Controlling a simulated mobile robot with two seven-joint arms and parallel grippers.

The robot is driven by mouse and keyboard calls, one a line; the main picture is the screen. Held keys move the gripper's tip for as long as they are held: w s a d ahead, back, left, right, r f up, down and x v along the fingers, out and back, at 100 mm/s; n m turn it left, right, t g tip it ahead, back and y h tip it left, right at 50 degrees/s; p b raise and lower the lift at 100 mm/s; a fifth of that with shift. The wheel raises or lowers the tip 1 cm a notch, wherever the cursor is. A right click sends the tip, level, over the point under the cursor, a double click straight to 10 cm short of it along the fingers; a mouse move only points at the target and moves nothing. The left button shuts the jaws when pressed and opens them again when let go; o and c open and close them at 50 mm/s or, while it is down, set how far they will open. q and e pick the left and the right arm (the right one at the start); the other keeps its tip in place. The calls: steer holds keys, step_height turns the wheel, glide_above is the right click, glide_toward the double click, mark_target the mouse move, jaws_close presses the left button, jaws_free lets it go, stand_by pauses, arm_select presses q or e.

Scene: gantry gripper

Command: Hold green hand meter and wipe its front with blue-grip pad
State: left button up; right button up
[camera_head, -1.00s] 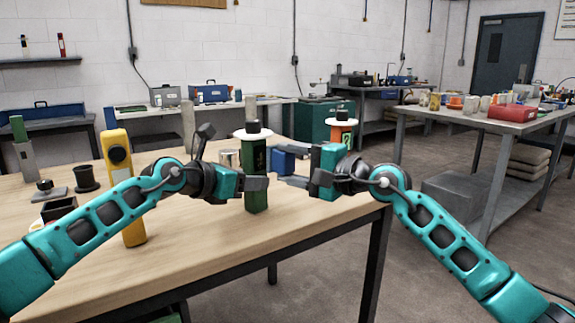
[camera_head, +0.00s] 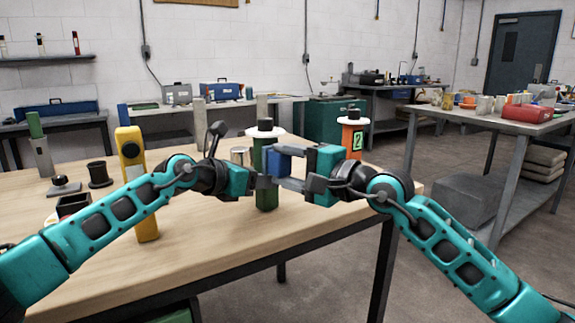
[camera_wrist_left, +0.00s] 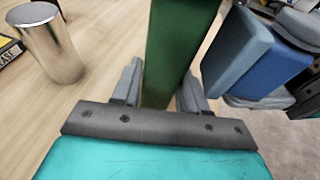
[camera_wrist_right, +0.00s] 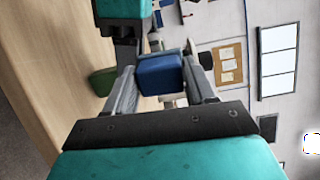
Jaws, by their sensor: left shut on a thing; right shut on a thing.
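The green hand meter (camera_head: 267,198) stands upright near the table's front edge, with a white disc and black knob at its top. My left gripper (camera_head: 268,181) is shut on its body, and the left wrist view shows the green body (camera_wrist_left: 172,50) between the fingers. My right gripper (camera_head: 283,168) is shut on the blue-grip pad (camera_head: 279,157), in front of the meter's right side. The pad's blue grip (camera_wrist_right: 160,75) sits between the fingers in the right wrist view, and its grey face (camera_wrist_left: 237,52) is turned toward the meter in the left wrist view. Whether they touch is unclear.
A yellow meter (camera_head: 146,228) stands at the left on the wooden table (camera_head: 215,240). An orange meter (camera_head: 352,137) stands behind my right gripper. A metal cylinder (camera_wrist_left: 47,42) is beside the green meter.

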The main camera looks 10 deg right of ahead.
steer(key=s+a+v, duration=0.1)
steer(key=v, duration=0.7)
steer(key=shift+s+d, duration=0.15)
steer(key=shift+d, duration=0.1)
arm_select(q)
steer(key=o, duration=1)
steer(key=shift+a, duration=0.1)
